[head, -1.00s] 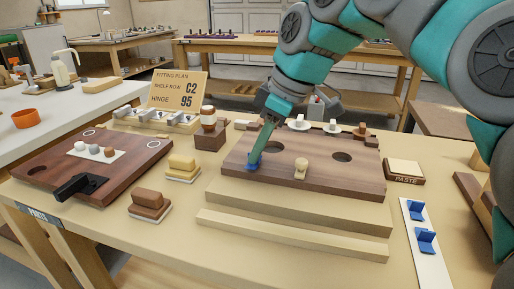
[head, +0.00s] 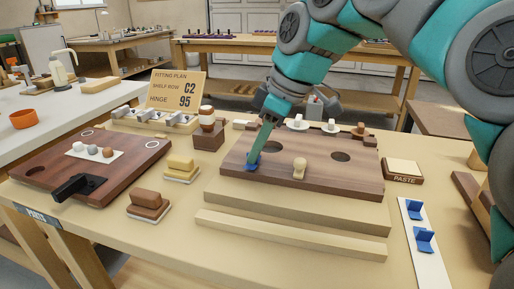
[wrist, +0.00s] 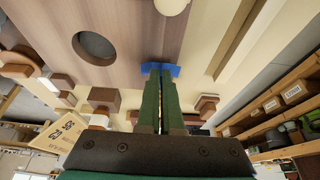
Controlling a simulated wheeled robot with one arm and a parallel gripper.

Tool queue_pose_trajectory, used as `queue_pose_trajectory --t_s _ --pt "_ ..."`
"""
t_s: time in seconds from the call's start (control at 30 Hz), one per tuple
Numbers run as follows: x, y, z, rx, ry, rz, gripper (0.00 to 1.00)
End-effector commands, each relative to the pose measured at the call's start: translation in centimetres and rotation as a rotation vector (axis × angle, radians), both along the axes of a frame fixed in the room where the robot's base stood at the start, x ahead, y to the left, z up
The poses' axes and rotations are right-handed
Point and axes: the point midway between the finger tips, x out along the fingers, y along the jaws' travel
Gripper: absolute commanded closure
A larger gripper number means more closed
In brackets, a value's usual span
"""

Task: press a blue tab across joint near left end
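A blue tab (head: 251,167) sits at the left end of the brown board (head: 320,187), at its front-left edge. My gripper (head: 254,158) points down at it, with its green fingers close together around the tab's upper part. In the wrist view, the blue tab (wrist: 160,70) shows at the fingertips (wrist: 160,78) and spreads a little to both sides of them, against the board's wood. The fingers hide the tab's middle, and I cannot tell whether it lies flat across the joint. Two more blue tabs, (head: 416,211) and (head: 425,240), stand on a white strip (head: 432,268) at the right.
Stacked blocks (head: 149,203) and a dark panel with a black handle (head: 78,187) are left. A paste box (head: 403,171) is right.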

Motion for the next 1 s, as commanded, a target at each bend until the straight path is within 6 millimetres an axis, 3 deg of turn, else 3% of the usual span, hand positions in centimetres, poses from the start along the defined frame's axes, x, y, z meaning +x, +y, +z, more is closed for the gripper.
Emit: queue_pose_trajectory --t_s 1.0 --pt "0.00 0.00 -0.76 0.000 0.000 0.000 1.00"
